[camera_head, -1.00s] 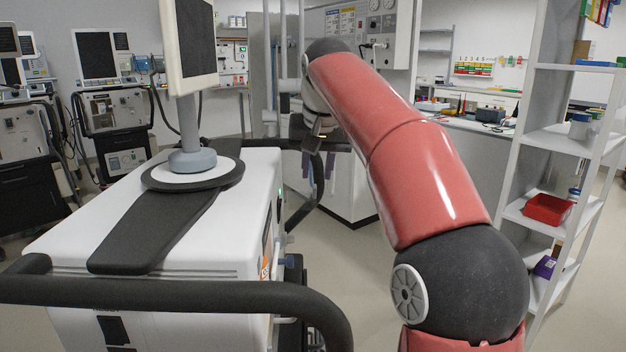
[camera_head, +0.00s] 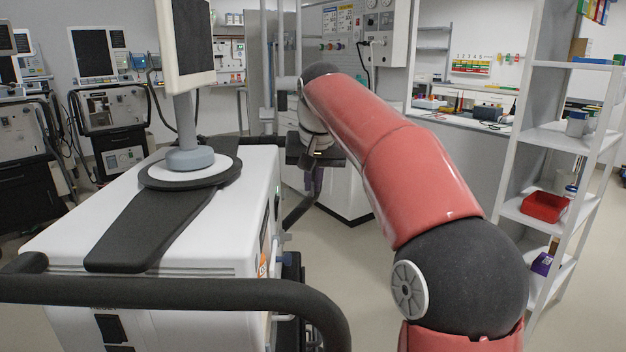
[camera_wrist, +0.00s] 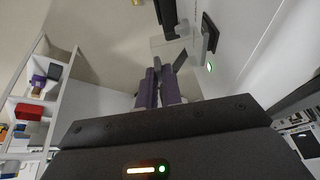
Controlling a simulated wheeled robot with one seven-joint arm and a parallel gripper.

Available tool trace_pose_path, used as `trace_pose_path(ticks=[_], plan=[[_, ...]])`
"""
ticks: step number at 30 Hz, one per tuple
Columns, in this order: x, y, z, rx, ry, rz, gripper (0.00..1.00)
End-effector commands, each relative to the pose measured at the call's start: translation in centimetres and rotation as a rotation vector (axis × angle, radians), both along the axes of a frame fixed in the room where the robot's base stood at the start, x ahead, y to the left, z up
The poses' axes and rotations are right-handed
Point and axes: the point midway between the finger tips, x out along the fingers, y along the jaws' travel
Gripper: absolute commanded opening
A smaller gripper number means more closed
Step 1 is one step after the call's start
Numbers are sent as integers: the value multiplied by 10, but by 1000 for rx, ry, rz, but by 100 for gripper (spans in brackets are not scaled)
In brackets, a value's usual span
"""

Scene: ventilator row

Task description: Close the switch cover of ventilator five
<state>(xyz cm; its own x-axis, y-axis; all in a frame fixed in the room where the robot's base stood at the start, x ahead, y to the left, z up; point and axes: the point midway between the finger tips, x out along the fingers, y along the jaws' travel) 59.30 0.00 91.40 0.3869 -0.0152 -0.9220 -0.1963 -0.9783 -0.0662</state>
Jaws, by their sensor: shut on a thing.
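The nearest ventilator is a white cabinet (camera_head: 235,215) at the left of the head view. No number is readable on it. Its white side runs along the upper right of the wrist view, with a lit green spot (camera_wrist: 209,67) and a dark flat part (camera_wrist: 209,36) beside it. My gripper (camera_wrist: 160,85) has purple fingers close together, shut on a thin dark piece (camera_wrist: 180,60) at their tips. I cannot tell for sure that this piece is the switch cover.
A black push handle (camera_head: 170,292) crosses the cabinet's near end. A screen on a post (camera_head: 186,60) stands on top. Other ventilators (camera_head: 110,105) stand at the back left. A grey shelf (camera_head: 560,140) stands at the right. Open floor (camera_head: 350,260) lies between.

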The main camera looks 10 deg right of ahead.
Motion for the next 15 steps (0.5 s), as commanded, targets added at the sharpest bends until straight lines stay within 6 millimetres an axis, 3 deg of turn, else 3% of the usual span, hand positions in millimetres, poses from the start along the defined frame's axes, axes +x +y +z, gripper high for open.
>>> trace_pose_path(ticks=[8,15], plan=[[-1,-2,-4,38,-8,-1,0],[-1,-7,-15,173,-37,-5,0]])
